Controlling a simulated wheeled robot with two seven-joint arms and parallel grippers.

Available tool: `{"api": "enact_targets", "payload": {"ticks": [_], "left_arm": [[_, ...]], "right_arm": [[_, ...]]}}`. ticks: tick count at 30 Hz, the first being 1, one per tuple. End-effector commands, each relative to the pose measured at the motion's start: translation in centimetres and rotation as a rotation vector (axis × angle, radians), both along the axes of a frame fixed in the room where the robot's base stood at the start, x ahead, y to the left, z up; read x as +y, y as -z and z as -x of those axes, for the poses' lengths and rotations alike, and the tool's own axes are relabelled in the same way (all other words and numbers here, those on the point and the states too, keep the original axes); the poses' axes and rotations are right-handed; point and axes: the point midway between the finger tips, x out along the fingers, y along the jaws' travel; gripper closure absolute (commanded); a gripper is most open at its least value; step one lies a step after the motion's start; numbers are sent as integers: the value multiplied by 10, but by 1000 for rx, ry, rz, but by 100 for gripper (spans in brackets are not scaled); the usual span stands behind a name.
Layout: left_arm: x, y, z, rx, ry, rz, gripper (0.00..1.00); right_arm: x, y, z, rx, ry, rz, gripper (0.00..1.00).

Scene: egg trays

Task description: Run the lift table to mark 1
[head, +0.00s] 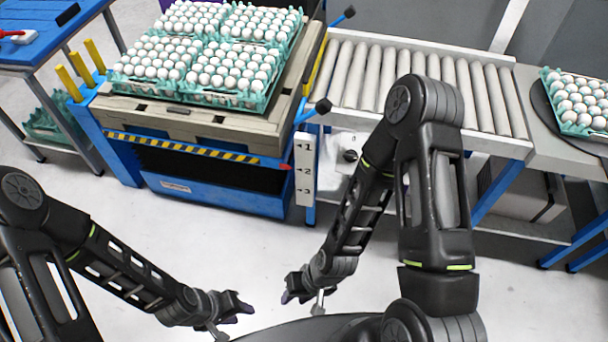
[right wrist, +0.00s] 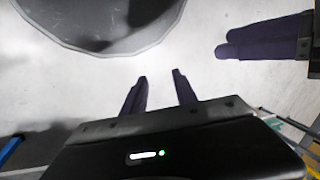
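The blue lift table (head: 215,195) stands at upper left with a yellow-black striped edge and bears a wooden pallet (head: 190,122) with several teal egg trays (head: 215,97) of white eggs. A white mark plate (head: 304,170) at its right front corner reads 1, 2, 3 from top down. A red pointer (head: 284,167) is about level with mark 2. A black-knobbed lever (head: 323,106) sticks out above the plate. My right gripper (head: 287,297) is open and empty in the right wrist view (right wrist: 160,82). My left gripper (head: 246,308) is low over the floor; its finger gap is unclear.
A roller conveyor (head: 420,80) runs right of the lift table to a round plate with another egg tray (head: 580,102). A black knob (head: 350,155) sits on a white panel below the rollers. A blue bench (head: 35,35) is at upper left. Floor in front is clear.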

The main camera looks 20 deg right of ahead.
Motion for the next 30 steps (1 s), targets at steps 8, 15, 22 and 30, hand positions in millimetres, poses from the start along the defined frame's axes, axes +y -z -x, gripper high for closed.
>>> {"api": "enact_targets", "payload": {"ticks": [8, 15, 22, 30], "left_arm": [[0, 0, 0, 0, 0, 0, 64], [0, 0, 0, 0, 0, 0, 64], [0, 0, 0, 0, 0, 0, 64], [0, 0, 0, 0, 0, 0, 64]], "right_arm": [[0, 0, 0, 0, 0, 0, 73], [0, 0, 0, 0, 0, 0, 92], [0, 0, 0, 0, 0, 0, 100], [0, 0, 0, 0, 0, 0, 100]]}}
